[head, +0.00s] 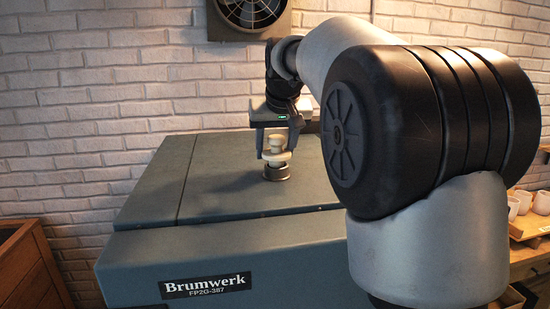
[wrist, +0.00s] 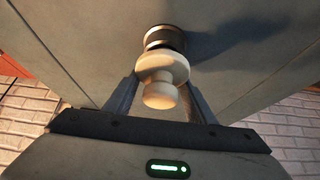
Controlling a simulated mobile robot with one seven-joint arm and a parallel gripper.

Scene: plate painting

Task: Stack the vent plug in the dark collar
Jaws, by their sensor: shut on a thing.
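The vent plug (head: 275,152) is cream-coloured, with a knob on top and a wider flange below. My gripper (head: 276,155) points down over the kiln lid and is shut on the plug. The dark collar (head: 276,173) is a short dark ring with a lighter rim on the lid, directly below the plug. In the wrist view the plug (wrist: 161,80) is between my fingers, and the collar (wrist: 165,36) shows just beyond it. The plug's lower end is at or just above the collar; I cannot tell whether it is inside.
The grey kiln lid (head: 225,195) is flat and otherwise clear around the collar. A wall fan (head: 250,10) is behind my arm. A wooden cabinet (head: 28,270) stands at the left. White cups (head: 541,203) sit on a wooden shelf at the right.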

